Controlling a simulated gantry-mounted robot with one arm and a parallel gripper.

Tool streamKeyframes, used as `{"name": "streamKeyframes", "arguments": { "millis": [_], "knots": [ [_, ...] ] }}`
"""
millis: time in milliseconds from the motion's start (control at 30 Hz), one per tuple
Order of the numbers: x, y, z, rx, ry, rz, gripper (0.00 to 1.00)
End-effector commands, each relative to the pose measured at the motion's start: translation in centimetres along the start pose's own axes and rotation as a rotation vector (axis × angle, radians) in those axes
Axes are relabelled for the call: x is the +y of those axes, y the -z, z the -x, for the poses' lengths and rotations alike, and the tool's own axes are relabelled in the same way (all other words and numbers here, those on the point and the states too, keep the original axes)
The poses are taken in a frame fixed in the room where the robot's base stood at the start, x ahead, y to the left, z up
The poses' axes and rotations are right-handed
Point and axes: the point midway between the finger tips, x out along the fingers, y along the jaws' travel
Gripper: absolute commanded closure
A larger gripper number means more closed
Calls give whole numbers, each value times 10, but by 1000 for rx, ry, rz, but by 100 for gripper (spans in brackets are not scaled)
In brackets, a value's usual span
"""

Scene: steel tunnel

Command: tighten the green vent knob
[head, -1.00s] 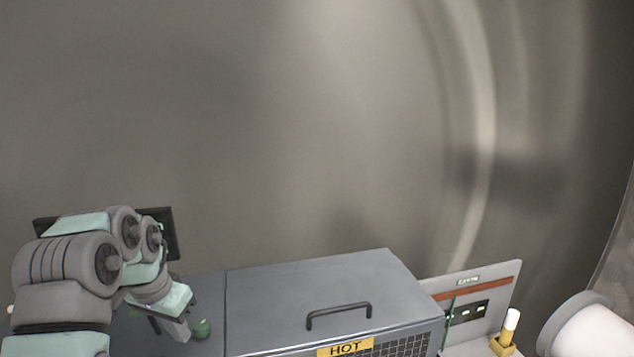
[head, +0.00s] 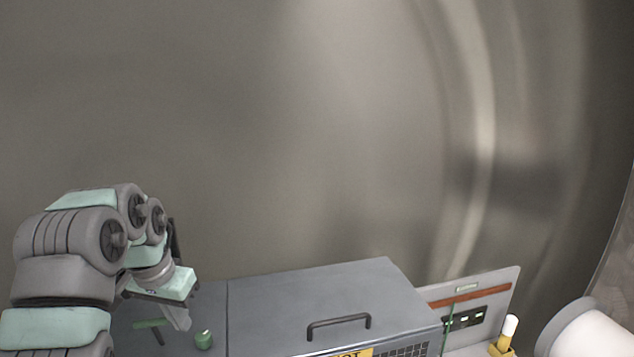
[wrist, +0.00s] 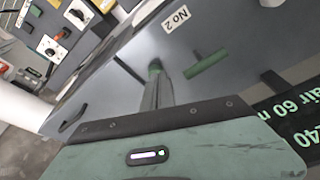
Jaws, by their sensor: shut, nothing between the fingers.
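The green knob (head: 203,339) is round, with a small pale mark on top. It stands on the grey panel at the lower left of the head view. My gripper (head: 184,326) is just left of it and above the panel, fingers together and empty, pointing down. In the wrist view my gripper (wrist: 154,83) shows its narrow fingers closed. The green knob (wrist: 155,65) shows right beyond the fingertips, partly hidden by them. I cannot tell whether they touch in that view; in the head view a small gap shows.
A green bar handle (head: 150,324) lies left of the knob, near my fingers; it also shows in the wrist view (wrist: 206,63). A grey box (head: 310,290) with a black handle and yellow label stands to the right. A yellow-based white post (head: 507,335) is farther right.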

Motion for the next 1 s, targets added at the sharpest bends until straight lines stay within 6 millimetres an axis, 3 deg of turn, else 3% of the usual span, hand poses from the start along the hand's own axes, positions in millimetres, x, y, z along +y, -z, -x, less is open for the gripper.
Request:
{"name": "streamKeyframes", "arguments": {
  "millis": [300, 533, 1000],
  "knots": [
    [33, 11, 8, 3, 86, 337, 100],
    [40, 12, 3, 11, 104, 421, 100],
    [40, -2, -52, 10, 103, 419, 100]
  ]
}}
